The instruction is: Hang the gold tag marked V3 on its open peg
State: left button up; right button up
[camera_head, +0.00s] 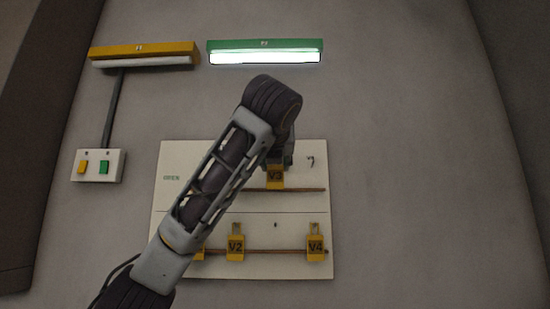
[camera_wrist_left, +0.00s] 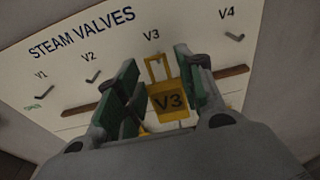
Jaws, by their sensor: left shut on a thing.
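The gold tag marked V3 (camera_head: 275,177) is held upright at the board's upper row; it also shows in the left wrist view (camera_wrist_left: 170,104). My left gripper (camera_head: 281,158) is shut on it, one green-padded finger each side in the left wrist view (camera_wrist_left: 157,68). The tag's open loop stands below the printed V3 label (camera_wrist_left: 151,35). The V3 peg cannot be made out; I cannot tell whether the loop is around it. Hook pegs show bare under V1 (camera_wrist_left: 42,92), V2 (camera_wrist_left: 93,77) and V4 (camera_wrist_left: 235,37). My right gripper is out of view.
The white board (camera_head: 310,210) has a brown ledge (camera_head: 305,189) under the upper row. Gold tags V2 (camera_head: 235,248) and V4 (camera_head: 317,248) hang on the lower row, with another partly behind my arm. A switch box (camera_head: 98,165) and two lamps are on the wall.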

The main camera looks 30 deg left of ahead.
pick_arm(q)
jog(key=shift+f+x, duration=0.2)
jog(key=shift+x, duration=1.75)
jog(key=shift+f, duration=0.1)
jog(key=o, duration=0.8)
send_near(275, 167)
jog(key=shift+w+a+r, duration=0.1)
jog(key=shift+w+r, duration=0.05)
jog(key=shift+r, duration=0.2)
dwell(0.8)
